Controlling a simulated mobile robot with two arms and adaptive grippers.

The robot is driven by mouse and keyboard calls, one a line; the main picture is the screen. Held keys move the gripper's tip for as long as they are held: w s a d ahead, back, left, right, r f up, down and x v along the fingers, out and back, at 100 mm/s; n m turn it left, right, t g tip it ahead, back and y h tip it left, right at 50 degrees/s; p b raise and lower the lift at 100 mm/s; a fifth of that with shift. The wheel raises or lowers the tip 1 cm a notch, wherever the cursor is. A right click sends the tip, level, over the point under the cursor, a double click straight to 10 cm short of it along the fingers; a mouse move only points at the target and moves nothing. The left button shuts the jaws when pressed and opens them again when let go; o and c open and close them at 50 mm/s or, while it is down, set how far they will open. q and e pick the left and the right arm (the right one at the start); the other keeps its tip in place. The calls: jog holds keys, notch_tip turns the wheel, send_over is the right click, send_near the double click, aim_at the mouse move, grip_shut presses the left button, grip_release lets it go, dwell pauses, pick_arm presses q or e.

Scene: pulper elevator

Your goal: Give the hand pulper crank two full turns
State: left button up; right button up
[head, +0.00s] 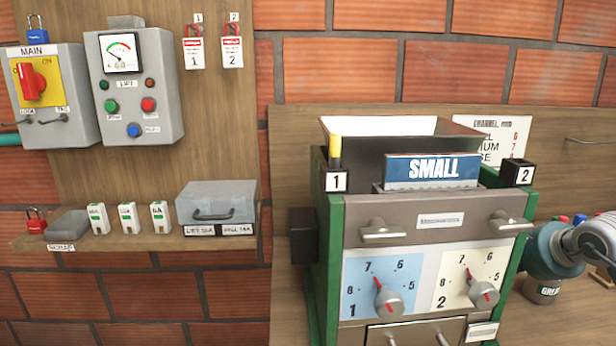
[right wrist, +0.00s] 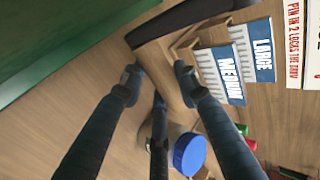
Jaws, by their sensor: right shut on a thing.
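The hand pulper (head: 420,225) stands at centre right in the head view, with green side posts, a black hopper and a blue SMALL plate. Its two dials sit on the front. In the right wrist view the crank shows as a black arm (right wrist: 190,18) with a wooden handle (right wrist: 168,72). My right gripper (right wrist: 158,85) is shut around this handle, with fingers on both sides. In the head view my right arm reaches in beside the pulper's right side; the crank and fingertips are hidden there. My left gripper is in neither view.
MEDIUM (right wrist: 230,75) and LARGE (right wrist: 258,50) plates stand in a rack near the crank. A blue-lidded jar (right wrist: 189,154) is close below my fingers. A green panel of the pulper (right wrist: 60,40) is at upper left. Control boxes (head: 135,88) hang on the left wall.

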jog(key=shift+w+a+f, duration=0.1)
jog(key=shift+w+a, duration=0.1)
jog(key=shift+w, duration=0.6)
jog(key=shift+w+r+p, duration=0.2)
jog(key=shift+p, duration=0.2)
jog(key=w+p, duration=0.2)
jog(key=shift+w+a+r, duration=0.2)
jog(key=shift+w+r, duration=0.2)
jog(key=shift+w+f, duration=0.1)
jog(key=shift+w, duration=0.15)
jog(key=w+r+p, duration=0.2)
jog(key=w+p, duration=0.1)
jog(key=shift+a+r, duration=0.2)
